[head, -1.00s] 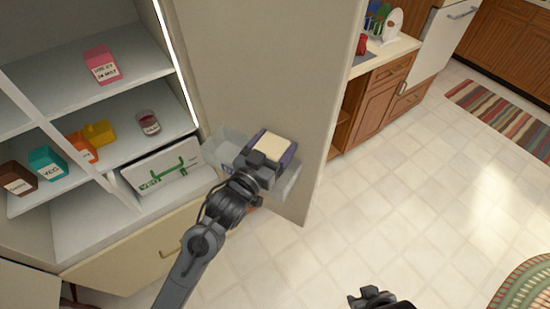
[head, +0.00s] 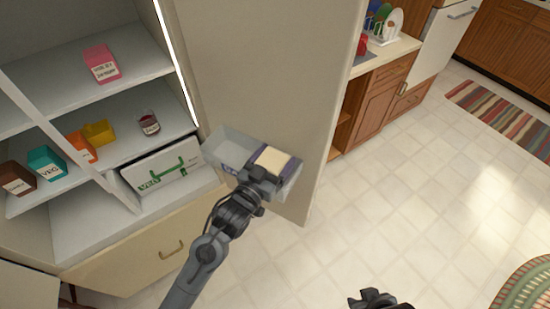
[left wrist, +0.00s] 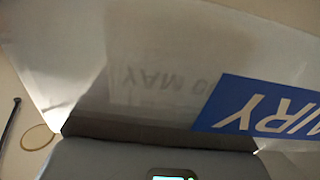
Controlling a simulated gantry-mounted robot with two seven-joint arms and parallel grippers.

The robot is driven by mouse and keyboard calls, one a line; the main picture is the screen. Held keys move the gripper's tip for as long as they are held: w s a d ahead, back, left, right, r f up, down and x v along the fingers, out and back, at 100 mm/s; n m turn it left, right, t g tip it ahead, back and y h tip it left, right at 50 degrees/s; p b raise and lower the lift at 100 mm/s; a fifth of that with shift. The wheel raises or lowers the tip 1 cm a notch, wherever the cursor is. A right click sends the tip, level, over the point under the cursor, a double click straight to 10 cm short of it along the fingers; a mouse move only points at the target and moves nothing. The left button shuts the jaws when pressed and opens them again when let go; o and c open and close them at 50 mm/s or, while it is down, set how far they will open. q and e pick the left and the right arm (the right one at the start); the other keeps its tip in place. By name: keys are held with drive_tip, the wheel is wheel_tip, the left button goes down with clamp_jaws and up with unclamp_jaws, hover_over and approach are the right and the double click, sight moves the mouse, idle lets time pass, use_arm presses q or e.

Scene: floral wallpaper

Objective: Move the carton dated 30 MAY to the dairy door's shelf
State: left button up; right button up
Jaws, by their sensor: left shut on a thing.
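A cream-topped carton (head: 277,157) is in the left gripper (head: 266,172), which is shut on it. In the head view the carton is at the right part of the dairy door's shelf (head: 226,144), a translucent bin on the open fridge door. Whether it rests on the bin's floor is hidden. In the left wrist view the bin's blue DAIRY label (left wrist: 262,110) is close to the camera, and faint reversed lettering ending in MAY shows through the wall. My right gripper (head: 372,298) is at the bottom edge, partly cut off.
A pink carton (head: 101,65) stands on the upper fridge shelf. Lower are brown, teal, orange and yellow containers, a small glass jar (head: 148,122) and a white VEG bin (head: 165,168). The drawer (head: 140,250) is below. Counter and dish rack (head: 383,25) are beyond the door.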

use_arm(q)
drive_tip(key=o, duration=0.9)
drive_tip(key=shift+f, duration=0.1)
drive_tip(key=v, duration=1.2)
drive_tip(key=s+a+f+n+g+y, duration=0.35)
drive_tip(key=s+a+f+y, duration=0.25)
drive_tip(key=a+f, duration=0.3)
drive_tip(key=s+a+f+g+y, duration=0.1)
drive_tip(key=s+a+f+g, duration=0.1)
drive_tip(key=s, duration=0.3)
drive_tip(key=s+a+f+g+y, duration=0.1)
drive_tip(key=s+a+f+g, duration=0.2)
drive_tip(key=s, duration=0.2)
drive_tip(key=s+a+f+n+g+y, duration=0.1)
drive_tip(key=s+a+f+g, duration=0.1)
drive_tip(key=s, duration=0.4)
drive_tip(key=shift+a+f+g, duration=0.35)
drive_tip(key=shift+f+g, duration=0.1)
drive_tip(key=shift+g, duration=0.1)
drive_tip(key=shift+w+p, duration=0.1)
drive_tip(key=shift+p, duration=0.2)
